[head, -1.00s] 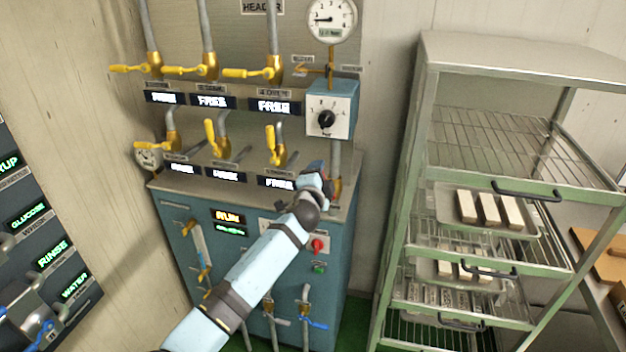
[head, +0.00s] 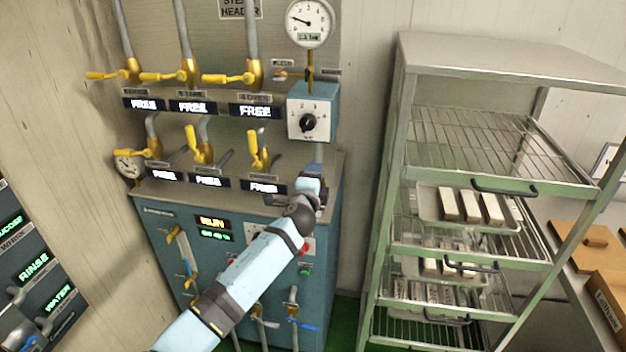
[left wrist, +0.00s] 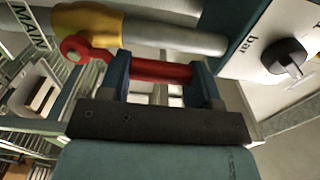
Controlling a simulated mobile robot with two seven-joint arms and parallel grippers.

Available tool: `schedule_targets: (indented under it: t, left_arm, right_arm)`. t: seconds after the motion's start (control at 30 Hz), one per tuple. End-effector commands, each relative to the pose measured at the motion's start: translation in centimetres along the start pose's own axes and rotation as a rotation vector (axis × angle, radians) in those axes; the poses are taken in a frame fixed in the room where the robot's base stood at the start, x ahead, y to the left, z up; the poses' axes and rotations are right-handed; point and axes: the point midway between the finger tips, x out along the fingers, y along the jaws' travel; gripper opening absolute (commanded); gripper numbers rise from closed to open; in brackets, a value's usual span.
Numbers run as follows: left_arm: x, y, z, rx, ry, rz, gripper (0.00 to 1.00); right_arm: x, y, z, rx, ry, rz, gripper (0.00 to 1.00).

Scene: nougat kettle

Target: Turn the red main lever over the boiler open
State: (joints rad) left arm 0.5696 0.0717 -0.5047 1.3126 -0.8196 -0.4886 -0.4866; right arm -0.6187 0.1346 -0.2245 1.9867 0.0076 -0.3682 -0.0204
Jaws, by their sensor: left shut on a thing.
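The red main lever (left wrist: 160,73) runs across the left wrist view, from a round red hub on a brass valve body (left wrist: 95,24) beside a grey pipe. My left gripper (left wrist: 162,78) is shut on the lever, with one blue finger on each side. In the head view my left gripper (head: 313,186) is above the right end of the teal boiler (head: 160,222), below the white dial box. It hides the lever and valve there. My right gripper is in neither view.
A pressure gauge (head: 308,22) and a black knob (head: 308,123) sit above my gripper. Several yellow-handled valves (head: 258,160) line the panel to the left. A steel rack (head: 480,185) with trays of pale bars stands to the right.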

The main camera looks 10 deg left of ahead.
Motion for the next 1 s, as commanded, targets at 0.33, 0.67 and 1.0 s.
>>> schedule_targets:
  t: [0.33, 0.67, 1.0]
  left_arm:
    - [0.0, -0.1, 0.0, 0.003, 0.0, -0.001, 0.83]
    - [-1.1, 0.1, 0.0, 0.002, 0.0, 0.0, 0.83]
    - [-8.4, 0.2, 0.0, 0.001, 0.001, -0.001, 0.83]
  right_arm:
    - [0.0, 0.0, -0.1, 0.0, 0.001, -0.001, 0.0]
    - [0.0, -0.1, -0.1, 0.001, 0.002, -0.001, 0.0]
    - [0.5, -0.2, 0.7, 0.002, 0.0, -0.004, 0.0]
